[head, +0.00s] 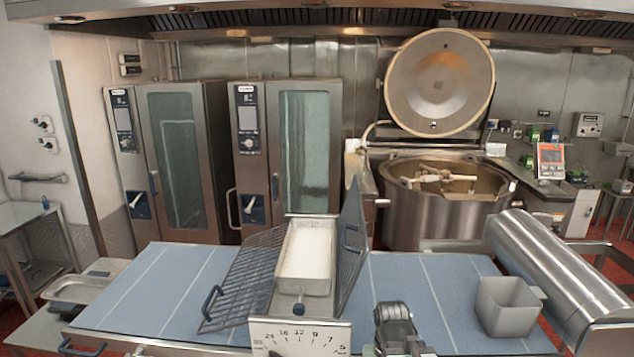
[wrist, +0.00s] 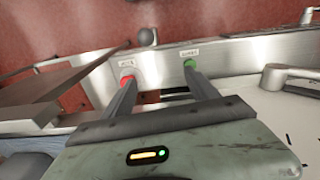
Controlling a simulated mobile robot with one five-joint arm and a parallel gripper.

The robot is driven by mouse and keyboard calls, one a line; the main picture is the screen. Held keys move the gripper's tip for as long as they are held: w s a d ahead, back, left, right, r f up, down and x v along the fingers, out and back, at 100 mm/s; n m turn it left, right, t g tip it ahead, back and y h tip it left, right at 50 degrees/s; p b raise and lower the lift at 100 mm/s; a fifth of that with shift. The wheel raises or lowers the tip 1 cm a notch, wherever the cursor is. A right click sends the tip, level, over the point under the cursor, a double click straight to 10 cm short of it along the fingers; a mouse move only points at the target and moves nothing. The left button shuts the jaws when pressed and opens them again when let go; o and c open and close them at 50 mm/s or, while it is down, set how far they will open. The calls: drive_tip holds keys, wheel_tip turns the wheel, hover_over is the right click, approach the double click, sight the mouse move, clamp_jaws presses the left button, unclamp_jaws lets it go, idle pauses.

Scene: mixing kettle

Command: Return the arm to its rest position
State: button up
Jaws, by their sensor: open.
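In the wrist view my gripper (wrist: 158,76) is open, its two dark fingers apart with nothing between them. Beyond the fingertips is a metal panel (wrist: 228,60) with a red button (wrist: 127,80) by the left finger and a green button (wrist: 190,63) by the right finger. I cannot tell whether the fingers touch the panel. In the head view a dark grey part of my arm shows at the bottom, right of the dial plate (head: 300,338); the fingers cannot be made out there.
A metal trough (head: 307,258) of white material and wire racks (head: 240,285) stand on the blue-topped table (head: 150,285). A grey square container (head: 508,305) and a steel cylinder (head: 555,270) are at right. Behind are two ovens (head: 290,150) and an open kettle (head: 440,215).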

drive_tip(key=f+b, duration=1.1)
drive_tip(key=shift+s+a+f, duration=0.15)
drive_tip(key=shift+s+f, duration=0.05)
drive_tip(key=shift+s, duration=0.1)
drive_tip(key=shift+r, duration=0.15)
idle(1.1)
